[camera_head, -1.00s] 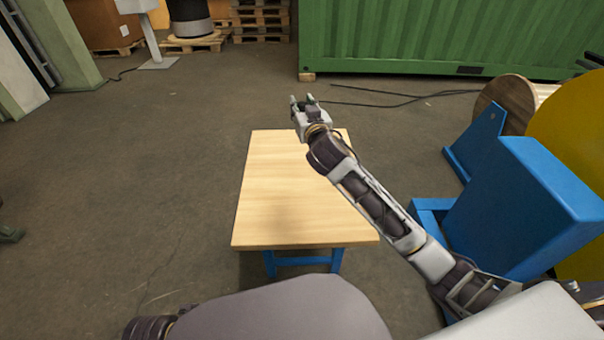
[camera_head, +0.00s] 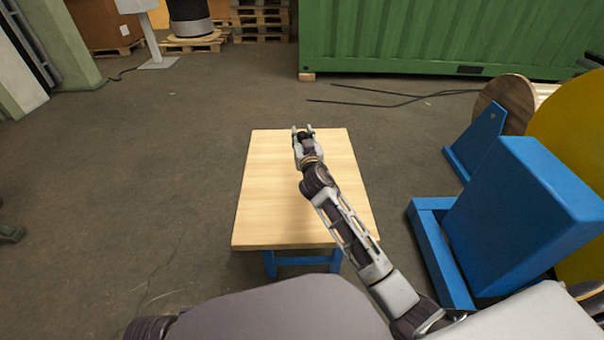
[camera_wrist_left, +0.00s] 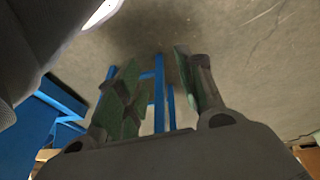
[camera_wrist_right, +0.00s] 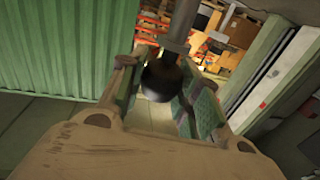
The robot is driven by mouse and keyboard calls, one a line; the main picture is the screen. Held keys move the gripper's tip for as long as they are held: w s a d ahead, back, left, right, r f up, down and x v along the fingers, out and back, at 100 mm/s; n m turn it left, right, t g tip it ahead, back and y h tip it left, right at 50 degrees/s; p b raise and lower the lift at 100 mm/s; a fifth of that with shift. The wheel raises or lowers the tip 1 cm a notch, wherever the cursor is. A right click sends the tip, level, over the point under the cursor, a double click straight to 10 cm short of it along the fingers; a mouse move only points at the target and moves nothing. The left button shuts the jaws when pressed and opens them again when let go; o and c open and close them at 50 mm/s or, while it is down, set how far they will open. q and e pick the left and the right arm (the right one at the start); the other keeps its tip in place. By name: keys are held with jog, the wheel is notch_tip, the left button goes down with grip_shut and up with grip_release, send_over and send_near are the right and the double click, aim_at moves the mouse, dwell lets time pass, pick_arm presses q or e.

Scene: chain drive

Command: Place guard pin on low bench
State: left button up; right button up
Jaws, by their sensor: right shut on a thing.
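The low bench (camera_head: 268,205) has a pale wooden top and blue legs, and stands in the middle of the head view. My right gripper (camera_head: 303,131) appears over the far part of the bench top; its height is hard to judge. It is shut on the guard pin, whose dark rounded end and grey shaft (camera_wrist_right: 162,76) show between the fingers in the right wrist view. The pin is hardly distinguishable in the head view. My left gripper (camera_wrist_left: 152,75) is open and empty in its wrist view, with blue bars behind its fingers; it is outside the head view.
A blue machine frame (camera_head: 525,205) with a yellow disc (camera_head: 575,130) stands right of the bench. A green container (camera_head: 440,40) and dark cables (camera_head: 400,98) are behind. The bench top is bare beside my right arm. Open floor (camera_head: 140,190) lies to the left.

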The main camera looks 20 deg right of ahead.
dwell(0.3)
